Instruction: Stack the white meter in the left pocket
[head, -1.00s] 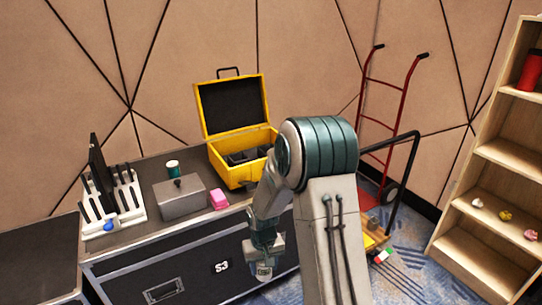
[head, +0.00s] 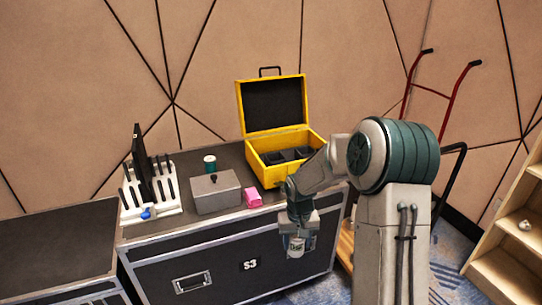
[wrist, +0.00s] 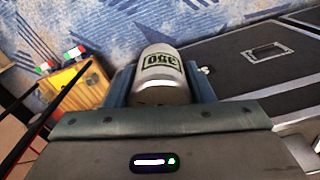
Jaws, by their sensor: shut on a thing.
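My gripper (head: 299,236) is shut on the white meter (head: 296,246), a light, rounded thing held in front of the black S3 case. In the wrist view the white meter (wrist: 161,75) sits between both fingers and shows a dark printed label. The open yellow case (head: 288,140) stands on top of the black case, above and behind my gripper in the head view. Its lid is up, and dark pockets (head: 290,155) show inside. My forearm covers its right front, so what the pockets hold is unclear.
On the black case (head: 180,228) stand a grey box (head: 215,195), a pink block (head: 253,197), a teal-and-white cup (head: 210,163) and a white slotted rack (head: 165,205). A red hand truck (head: 430,95) and wooden shelf (head: 500,265) are at the right.

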